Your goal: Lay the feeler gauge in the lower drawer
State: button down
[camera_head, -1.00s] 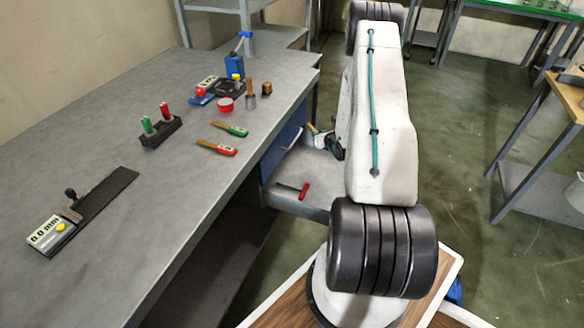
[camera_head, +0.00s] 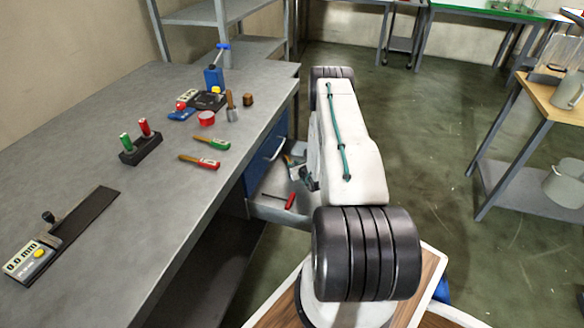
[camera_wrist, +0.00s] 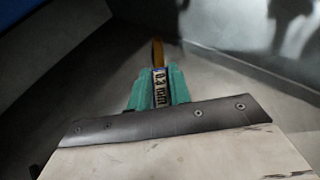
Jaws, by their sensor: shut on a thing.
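The feeler gauge (camera_wrist: 159,88) has a pale label reading about 0.3 mm and a thin brownish-yellow end pointing away. My gripper (camera_wrist: 158,92), with teal fingers, is shut on it in the wrist view. In the head view my gripper (camera_head: 297,172) is partly hidden by my arm, at the open lower drawer. The lower drawer (camera_head: 278,214) is grey and pulled out from under the bench. In the wrist view its grey floor (camera_wrist: 215,78) seems to lie beneath the gauge; I cannot tell whether they touch.
A red-handled tool (camera_head: 290,200) lies in the drawer near its front. The blue upper drawer (camera_head: 266,160) looks shut. The bench (camera_head: 110,160) carries a caliper-like gauge (camera_head: 62,232), red and green handled tools (camera_head: 200,162) and a black holder (camera_head: 141,150).

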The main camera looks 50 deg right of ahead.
jog(key=shift+w+a+f, duration=0.15)
jog(key=shift+w+f, duration=0.3)
jog(key=shift+f, duration=0.15)
jog(key=shift+f, duration=0.15)
jog(key=c, duration=1.3)
grip_release()
jog(key=shift+s+a+r, duration=0.1)
jog(key=shift+s+r, duration=0.15)
jog(key=shift+r, duration=0.05)
jog(key=v, duration=0.7)
jog(key=shift+w, duration=0.1)
